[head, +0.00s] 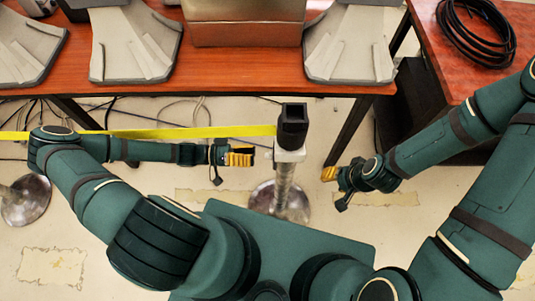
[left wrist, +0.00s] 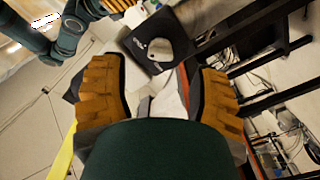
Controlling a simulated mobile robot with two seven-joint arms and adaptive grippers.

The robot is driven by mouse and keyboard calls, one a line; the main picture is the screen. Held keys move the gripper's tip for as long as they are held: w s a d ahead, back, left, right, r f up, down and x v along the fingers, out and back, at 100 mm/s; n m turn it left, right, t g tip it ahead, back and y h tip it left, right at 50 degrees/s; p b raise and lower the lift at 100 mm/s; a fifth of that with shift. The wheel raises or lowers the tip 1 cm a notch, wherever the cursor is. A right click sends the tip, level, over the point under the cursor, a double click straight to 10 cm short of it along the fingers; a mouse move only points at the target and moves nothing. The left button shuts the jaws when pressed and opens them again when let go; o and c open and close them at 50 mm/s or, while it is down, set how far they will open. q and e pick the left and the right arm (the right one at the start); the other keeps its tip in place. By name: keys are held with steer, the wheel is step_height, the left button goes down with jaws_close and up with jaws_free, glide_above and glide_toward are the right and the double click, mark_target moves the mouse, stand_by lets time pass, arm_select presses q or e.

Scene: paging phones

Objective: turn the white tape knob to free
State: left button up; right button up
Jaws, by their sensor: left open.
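A belt post stands in front of me in the head view, with a black head (head: 292,128) on top. A small white part (head: 289,155) sits just under that head, on the near side; I cannot tell its turn setting. A yellow tape (head: 180,132) runs from the left edge to the post head. My left gripper (head: 243,157) is left of the post, apart from it in the head view. In the left wrist view its fingers (left wrist: 160,95) are spread, with pale surfaces between them. A black plate with a pale round part (left wrist: 180,48) shows beyond. My right gripper (head: 330,174) is right of the post.
A wooden table (head: 235,75) with grey stands and a metal box (head: 245,25) lies behind the post. A second table at the right holds a black cable coil (head: 478,32). Loose cables lie on the floor. A round metal base (head: 24,199) stands at far left.

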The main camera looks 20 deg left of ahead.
mark_target(268, 154)
arm_select(q)
steer(key=shift+x, duration=2.65)
steer(key=shift+c, duration=0.4)
jaws_close()
